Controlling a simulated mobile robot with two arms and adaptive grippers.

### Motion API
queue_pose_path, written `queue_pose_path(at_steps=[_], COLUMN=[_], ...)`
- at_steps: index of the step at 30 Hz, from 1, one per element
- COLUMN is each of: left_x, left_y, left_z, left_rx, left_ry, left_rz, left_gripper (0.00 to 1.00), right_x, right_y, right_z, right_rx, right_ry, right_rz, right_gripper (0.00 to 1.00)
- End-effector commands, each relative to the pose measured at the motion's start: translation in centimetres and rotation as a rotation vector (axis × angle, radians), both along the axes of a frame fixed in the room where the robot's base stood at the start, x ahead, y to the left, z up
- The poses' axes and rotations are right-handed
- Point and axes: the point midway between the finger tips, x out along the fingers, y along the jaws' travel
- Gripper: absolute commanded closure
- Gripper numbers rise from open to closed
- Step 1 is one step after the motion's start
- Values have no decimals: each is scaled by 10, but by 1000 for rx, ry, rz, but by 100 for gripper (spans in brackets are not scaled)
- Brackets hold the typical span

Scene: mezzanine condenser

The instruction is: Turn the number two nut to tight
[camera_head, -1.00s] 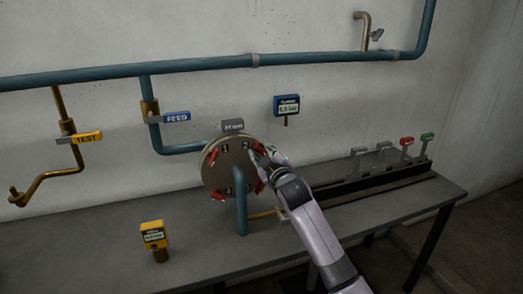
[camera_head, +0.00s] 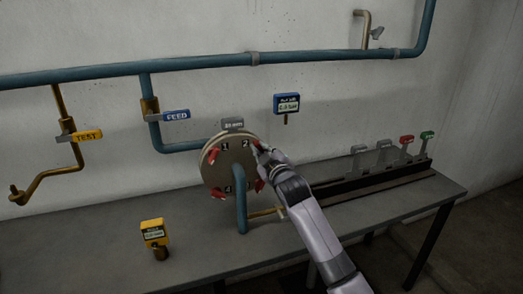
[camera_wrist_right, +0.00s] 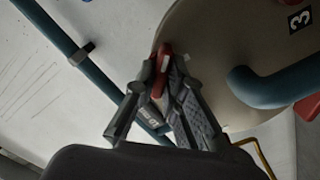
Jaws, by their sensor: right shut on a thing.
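The round condenser cover (camera_head: 216,172) stands upright on the bench, with number plates 1, 2 and 4 readable in the head view; plate 3 shows in the right wrist view. The red number two nut (camera_head: 258,147) is at the cover's upper right edge, beside plate 2. My right gripper (camera_head: 262,154) is shut on the red nut (camera_wrist_right: 162,72), its fingers on both sides of it in the right wrist view. Other red nuts sit at the upper left (camera_head: 214,155), lower left (camera_head: 218,194) and lower right (camera_head: 260,185). My left gripper is not in view.
A blue pipe (camera_head: 241,210) bends out of the cover's front, close to my right arm. A yellow gauge (camera_head: 153,234) stands on the bench and a blue gauge (camera_head: 286,104) is on the wall. FEED (camera_head: 176,115) and TEST (camera_head: 87,136) handles are left; several levers (camera_head: 384,151) stand right.

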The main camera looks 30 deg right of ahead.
Motion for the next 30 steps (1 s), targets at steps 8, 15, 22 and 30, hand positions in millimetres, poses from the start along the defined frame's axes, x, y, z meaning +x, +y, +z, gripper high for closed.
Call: queue_pose_path(at_steps=[8, 15, 22, 30], left_x=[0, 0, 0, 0], left_y=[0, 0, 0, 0], left_z=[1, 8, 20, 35], left_rx=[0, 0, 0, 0], left_ry=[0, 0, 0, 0], left_rz=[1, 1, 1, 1], left_gripper=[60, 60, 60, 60], right_x=[0, 0, 0, 0], right_y=[0, 0, 0, -1], right_z=[-1, 0, 2, 3], right_rx=[12, 101, 277, 528], right_ry=[-1, -21, -64, -123], right_rz=[1, 0, 0, 0], right_gripper=[100, 100, 100, 100])
